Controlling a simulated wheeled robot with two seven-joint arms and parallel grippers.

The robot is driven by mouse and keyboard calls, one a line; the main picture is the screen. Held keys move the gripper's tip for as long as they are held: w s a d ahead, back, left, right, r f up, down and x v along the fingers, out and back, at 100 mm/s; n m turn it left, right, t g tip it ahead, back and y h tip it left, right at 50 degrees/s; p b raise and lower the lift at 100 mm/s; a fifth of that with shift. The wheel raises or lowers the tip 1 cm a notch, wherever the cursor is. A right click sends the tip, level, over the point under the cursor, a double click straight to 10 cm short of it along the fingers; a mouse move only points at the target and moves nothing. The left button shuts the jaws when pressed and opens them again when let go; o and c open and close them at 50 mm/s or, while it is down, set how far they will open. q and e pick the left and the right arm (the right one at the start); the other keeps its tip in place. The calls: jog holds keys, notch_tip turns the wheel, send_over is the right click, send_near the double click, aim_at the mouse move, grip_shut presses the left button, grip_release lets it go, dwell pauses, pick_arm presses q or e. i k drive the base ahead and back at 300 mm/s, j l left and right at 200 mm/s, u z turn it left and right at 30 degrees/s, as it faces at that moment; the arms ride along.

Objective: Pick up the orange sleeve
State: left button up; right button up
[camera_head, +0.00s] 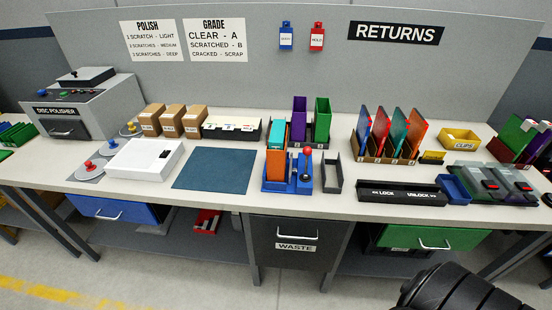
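An upright orange sleeve (274,167) stands in the blue clamp-like fixture (289,187) at the middle of the bench, next to a red-knobbed lever (307,152). A teal piece (277,133) stands upright just behind it. A brown rack (378,153) to the right holds several tilted coloured sleeves, including a red-orange one (379,130) and another orange-red one (411,139). I cannot tell which of these the task means. Neither gripper's fingers show. A black ribbed part, likely of my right arm, fills the bottom right corner, apart from all sleeves.
A dark grey narrow tray (332,175) stands right of the fixture, and a blue mat (214,170) lies left of it. A black lock/unlock bar (402,193) lies in front of the rack. Purple and green sleeves (322,115) stand behind. A waste drawer (294,247) is below.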

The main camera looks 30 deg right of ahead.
aim_at(276, 160)
jog(key=k+l+z, duration=0.15)
jog(key=z, duration=0.85)
